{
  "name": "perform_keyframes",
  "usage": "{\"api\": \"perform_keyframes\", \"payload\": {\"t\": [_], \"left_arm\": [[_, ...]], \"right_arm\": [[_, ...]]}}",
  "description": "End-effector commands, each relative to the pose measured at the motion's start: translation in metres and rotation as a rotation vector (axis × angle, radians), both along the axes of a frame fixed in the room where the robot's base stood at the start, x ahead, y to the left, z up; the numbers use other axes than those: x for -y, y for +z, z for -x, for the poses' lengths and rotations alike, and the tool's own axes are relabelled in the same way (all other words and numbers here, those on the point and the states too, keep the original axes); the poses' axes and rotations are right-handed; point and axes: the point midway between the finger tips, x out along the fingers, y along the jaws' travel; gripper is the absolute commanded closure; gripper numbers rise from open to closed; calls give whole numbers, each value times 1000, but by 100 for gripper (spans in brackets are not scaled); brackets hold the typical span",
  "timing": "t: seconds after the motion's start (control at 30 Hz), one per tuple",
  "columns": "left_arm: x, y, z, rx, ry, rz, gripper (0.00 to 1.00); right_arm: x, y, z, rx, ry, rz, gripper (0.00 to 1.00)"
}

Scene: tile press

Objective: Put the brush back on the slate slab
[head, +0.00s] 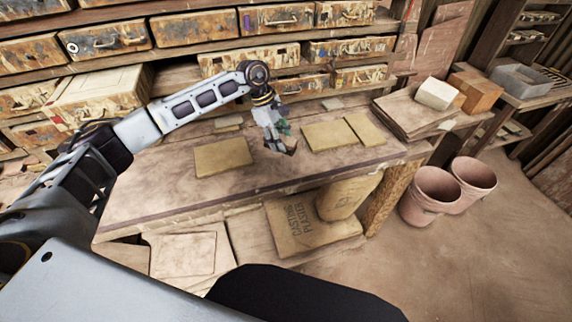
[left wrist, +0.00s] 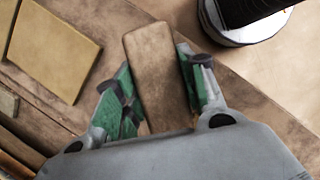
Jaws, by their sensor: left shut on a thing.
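My left gripper (head: 276,133) is over the workbench, between tan tiles. In the left wrist view its green-padded fingers (left wrist: 158,95) are shut on a brown, wooden, block-shaped thing with rounded corners, which I take as the brush (left wrist: 152,62). In the head view only a small brown end of the brush (head: 290,147) shows below the fingers. Its bristles are not visible. I cannot tell for sure which piece is the slate slab; a flat grey-brown stack of slabs (head: 412,112) lies at the bench's right end. My right gripper is not in view.
Tan tiles lie on the bench (head: 180,190), one to the left (head: 223,157) and two to the right (head: 330,136) of the gripper. Drawers (head: 195,25) rise behind. A pale block (head: 437,94) sits at the right. Plaster bags (head: 300,222) and pink buckets (head: 432,193) stand below.

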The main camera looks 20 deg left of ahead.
Motion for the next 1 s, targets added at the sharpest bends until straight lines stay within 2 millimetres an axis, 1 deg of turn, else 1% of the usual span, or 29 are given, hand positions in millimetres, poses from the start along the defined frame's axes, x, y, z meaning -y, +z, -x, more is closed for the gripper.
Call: {"api": "perform_keyframes", "payload": {"t": [0.7, 1.0], "left_arm": [[12, 8, -12, 4, 509, 17, 82], [14, 9, -14, 6, 678, 26, 82]], "right_arm": [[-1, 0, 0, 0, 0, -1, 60], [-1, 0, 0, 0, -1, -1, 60]]}}
